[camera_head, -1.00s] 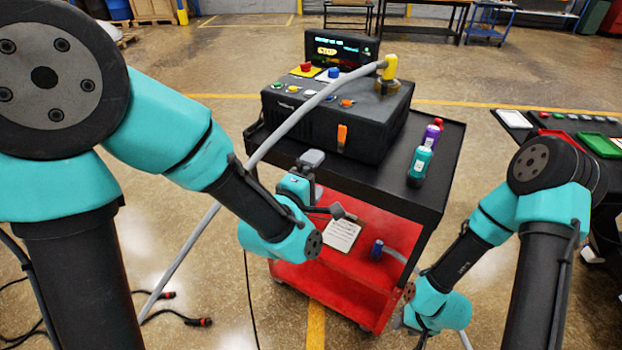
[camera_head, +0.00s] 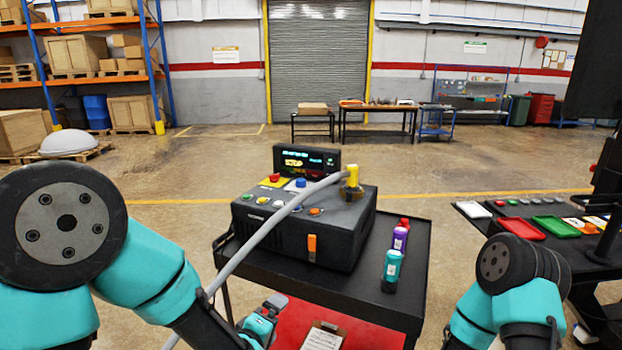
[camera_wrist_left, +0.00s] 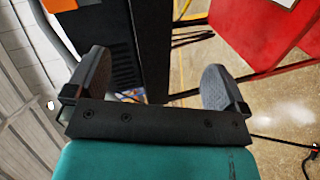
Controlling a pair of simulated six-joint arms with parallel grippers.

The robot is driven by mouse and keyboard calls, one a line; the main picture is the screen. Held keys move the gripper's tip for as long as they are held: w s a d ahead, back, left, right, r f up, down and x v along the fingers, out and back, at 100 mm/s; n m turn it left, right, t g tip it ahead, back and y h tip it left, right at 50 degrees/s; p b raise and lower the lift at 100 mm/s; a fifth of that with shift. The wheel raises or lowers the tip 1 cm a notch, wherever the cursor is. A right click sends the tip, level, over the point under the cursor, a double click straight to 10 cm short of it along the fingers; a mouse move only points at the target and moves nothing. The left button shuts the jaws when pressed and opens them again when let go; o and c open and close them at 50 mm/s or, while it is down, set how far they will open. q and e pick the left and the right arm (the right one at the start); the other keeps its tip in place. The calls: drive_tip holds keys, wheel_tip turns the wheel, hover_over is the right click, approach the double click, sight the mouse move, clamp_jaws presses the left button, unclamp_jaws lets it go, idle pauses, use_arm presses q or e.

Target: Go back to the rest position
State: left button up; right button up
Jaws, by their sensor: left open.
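My left gripper (camera_head: 272,303) is at the bottom of the head view, in front of the black cart and partly cut off by the lower edge. In the left wrist view its two dark fingers (camera_wrist_left: 155,78) stand wide apart with nothing between them. The black side of the control unit and a red panel lie beyond the fingers in that view. My right arm shows at the lower right of the head view, but its gripper is below the frame.
The black cart (camera_head: 395,308) carries a control unit (camera_head: 300,235) with a grey hose, and teal (camera_head: 391,268), purple (camera_head: 400,239) and red bottles. A clipboard (camera_head: 322,338) lies on red below. A side table at right holds red (camera_head: 521,229) and green (camera_head: 556,226) trays.

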use_arm(q)
drive_tip(key=s+a+f+m+g+y, duration=0.1)
drive_tip(key=s+a+f+m+g, duration=0.2)
drive_tip(key=f, duration=0.7)
drive_tip(key=s+a+f+m+g+y, duration=0.15)
drive_tip(key=a+f+g, duration=0.3)
drive_tip(key=f, duration=0.45)
drive_tip(key=s+a+f+m+g, duration=0.4)
drive_tip(key=s+a+f+g, duration=0.1)
drive_tip(key=s+f, duration=0.6)
drive_tip(key=shift+a+f+m+h, duration=0.35)
drive_tip(key=shift+a+f, duration=0.05)
drive_tip(key=shift+f, duration=0.25)
